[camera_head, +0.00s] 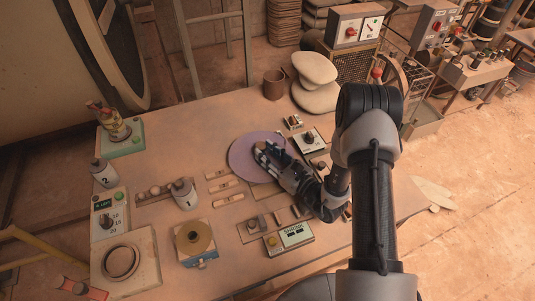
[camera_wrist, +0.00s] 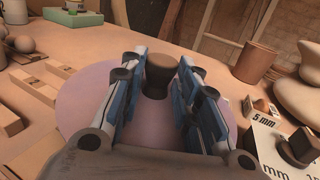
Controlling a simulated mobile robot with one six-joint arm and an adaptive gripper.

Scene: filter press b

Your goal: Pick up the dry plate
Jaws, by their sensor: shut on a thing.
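A round, pale purple plate (camera_head: 240,158) is at the middle of the table, and it also shows in the wrist view (camera_wrist: 84,98). A dark brown knob (camera_wrist: 157,68) stands up from the plate's middle. My gripper (camera_head: 264,151) reaches over the plate from the lower right.
A small white block marked 5 mm (camera_wrist: 263,113) and a white dial box (camera_head: 309,140) stand close right of the plate. Wooden strips (camera_head: 222,185) lie to its left. Pale rounded sacks (camera_head: 315,68) and a brown cup (camera_head: 273,84) are at the back.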

